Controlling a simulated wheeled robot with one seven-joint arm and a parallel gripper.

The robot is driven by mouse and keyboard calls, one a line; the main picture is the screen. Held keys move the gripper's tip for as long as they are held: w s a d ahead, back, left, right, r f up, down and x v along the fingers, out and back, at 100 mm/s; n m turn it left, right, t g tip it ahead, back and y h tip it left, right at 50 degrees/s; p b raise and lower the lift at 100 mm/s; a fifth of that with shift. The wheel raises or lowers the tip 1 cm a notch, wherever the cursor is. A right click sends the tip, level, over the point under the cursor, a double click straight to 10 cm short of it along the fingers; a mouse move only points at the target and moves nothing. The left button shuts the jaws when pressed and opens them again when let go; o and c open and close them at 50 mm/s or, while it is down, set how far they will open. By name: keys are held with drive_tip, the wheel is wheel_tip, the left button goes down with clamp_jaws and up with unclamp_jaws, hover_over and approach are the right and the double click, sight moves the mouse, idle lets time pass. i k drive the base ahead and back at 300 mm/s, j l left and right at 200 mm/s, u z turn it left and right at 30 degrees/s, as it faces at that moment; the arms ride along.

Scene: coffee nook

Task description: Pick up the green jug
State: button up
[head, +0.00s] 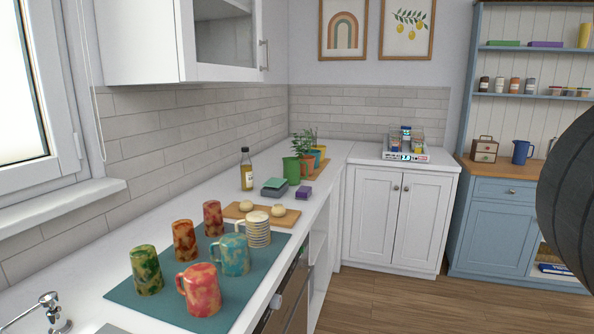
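No thing is plainly a green jug. A green vessel (291,170) stands on the counter towards the far corner, in front of potted plants; I cannot tell whether it is a jug or a plant pot. A green-and-brown marbled cup (146,270) stands upright at the left of the teal mat (121,293); no handle shows on it. A blue jug (522,152) stands on the blue dresser at the right. My gripper is not in view.
Close to the marbled cup stand a red mug (200,290), a teal mug (234,255) and other cups. A large dark ribbed shape (571,190) blocks the right edge. The floor (430,310) looks clear.

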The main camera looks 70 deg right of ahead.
sight(291, 172)
drive_tip(key=l+z, duration=0.1)
drive_tip(key=l, duration=0.6)
drive_tip(key=i+l+z, duration=0.1)
drive_tip(key=l, duration=0.6)
drive_tip(key=l+z, duration=0.1)
drive_tip(key=l, duration=0.6)
drive_tip(key=i+l+z, duration=0.1)
drive_tip(key=l, duration=0.55)
drive_tip(key=l+z, duration=0.2)
drive_tip(key=l, duration=1.05)
